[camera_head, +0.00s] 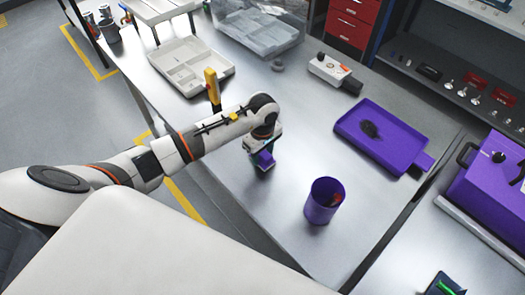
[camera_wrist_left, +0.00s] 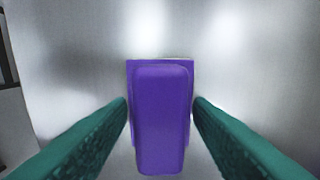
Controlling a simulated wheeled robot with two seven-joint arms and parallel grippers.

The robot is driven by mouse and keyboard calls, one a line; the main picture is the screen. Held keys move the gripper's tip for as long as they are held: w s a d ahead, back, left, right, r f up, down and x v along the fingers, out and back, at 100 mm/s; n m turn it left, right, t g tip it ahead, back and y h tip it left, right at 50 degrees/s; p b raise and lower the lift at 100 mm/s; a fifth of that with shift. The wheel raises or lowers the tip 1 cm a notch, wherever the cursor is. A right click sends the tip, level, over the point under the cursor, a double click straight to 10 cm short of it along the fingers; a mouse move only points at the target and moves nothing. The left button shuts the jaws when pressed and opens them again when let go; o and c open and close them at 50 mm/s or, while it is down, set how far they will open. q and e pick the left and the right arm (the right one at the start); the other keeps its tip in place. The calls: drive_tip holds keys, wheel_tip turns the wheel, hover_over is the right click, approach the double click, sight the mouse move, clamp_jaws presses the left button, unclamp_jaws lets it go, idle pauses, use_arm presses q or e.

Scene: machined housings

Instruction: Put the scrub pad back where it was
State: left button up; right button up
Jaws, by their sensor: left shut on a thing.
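The scrub pad, a purple block with a pale edge at its far end, shows in the wrist view (camera_wrist_left: 163,115) between two green fingers. My left gripper (camera_wrist_left: 160,112) is shut on it. In the head view the pad (camera_head: 264,161) shows small and purple under my left gripper (camera_head: 262,150), over the near left part of the steel table (camera_head: 245,200). A dark shadow lies beneath it; whether it touches the table is hard to tell. My right gripper is not in view.
A purple tray (camera_head: 408,130) with a dark patch lies farther right. A yellow-handled thing (camera_head: 212,88) stands behind my arm, near a white divided tray (camera_head: 222,67). The table between pad and purple tray is clear.

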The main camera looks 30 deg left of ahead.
use_arm(q)
drive_tip(key=shift+f+b, duration=0.2)
drive_tip(key=shift+b, duration=0.1)
drive_tip(key=o, duration=1)
drive_tip(key=shift+r, duration=0.1)
drive_tip(key=shift+r+p, duration=0.15)
drive_tip(key=shift+p, duration=0.15)
drive_tip(key=shift+w+r, duration=0.1)
drive_tip(key=shift+r, duration=0.2)
wheel_tip(320, 180, up, 11)
drive_tip(key=b, duration=0.3)
drive_tip(key=shift+r+b, duration=0.2)
drive_tip(key=shift+b, duration=0.15)
